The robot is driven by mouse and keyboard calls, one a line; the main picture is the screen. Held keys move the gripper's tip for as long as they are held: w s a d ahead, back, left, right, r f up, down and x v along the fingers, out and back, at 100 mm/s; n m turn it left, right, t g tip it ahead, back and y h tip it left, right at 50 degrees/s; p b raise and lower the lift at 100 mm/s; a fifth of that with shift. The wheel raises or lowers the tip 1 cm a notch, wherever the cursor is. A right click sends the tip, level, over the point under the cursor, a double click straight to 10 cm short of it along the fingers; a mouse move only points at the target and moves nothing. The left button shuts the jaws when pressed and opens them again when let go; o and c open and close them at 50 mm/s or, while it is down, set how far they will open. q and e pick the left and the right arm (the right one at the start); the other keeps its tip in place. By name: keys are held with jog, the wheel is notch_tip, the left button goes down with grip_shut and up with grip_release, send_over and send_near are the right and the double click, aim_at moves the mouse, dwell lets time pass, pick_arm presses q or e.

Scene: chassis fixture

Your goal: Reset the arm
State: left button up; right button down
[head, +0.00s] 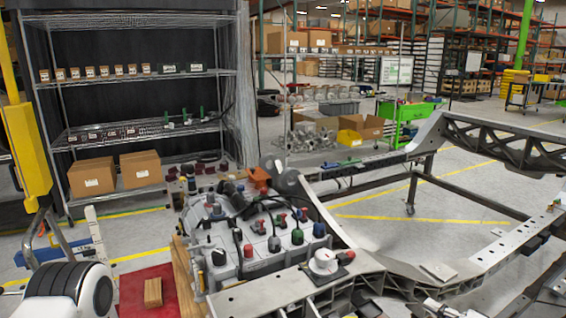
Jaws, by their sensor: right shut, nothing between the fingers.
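Most of my right arm is out of view. My left gripper is not in view. The chassis frame runs from the bottom centre to the right side, with long perforated rails. A grey battery-like unit (228,262) with several coloured caps and connectors sits left of the frame.
A wooden block (153,292) lies on a red mat (133,309). A wire shelf (140,75) with boxes stands behind. A green cart (405,122) is further back. Floor is open beyond the frame.

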jog(key=s+a+f+g, duration=0.3)
jog(key=a+f, duration=0.2)
jog(key=a, duration=0.4)
jog(key=s+a+f+g, duration=0.2)
jog(key=a+f, duration=0.3)
jog(key=a, duration=0.4)
jog(key=s+a+f+n+g+h, duration=0.2)
jog(key=s+a+f+g, duration=0.25)
jog(key=s+f, duration=0.45)
jog(key=s+d+n+g+h, duration=0.2)
jog(key=s+n+h, duration=0.1)
jog(key=s, duration=0.7)
jog(key=s+d+n+g+h, duration=0.2)
jog(key=s+n+g+h, duration=0.1)
jog(key=s, duration=0.7)
jog(key=shift+d+f+n, duration=0.2)
jog(key=shift+d+n, duration=0.15)
jog(key=shift+n, duration=0.35)
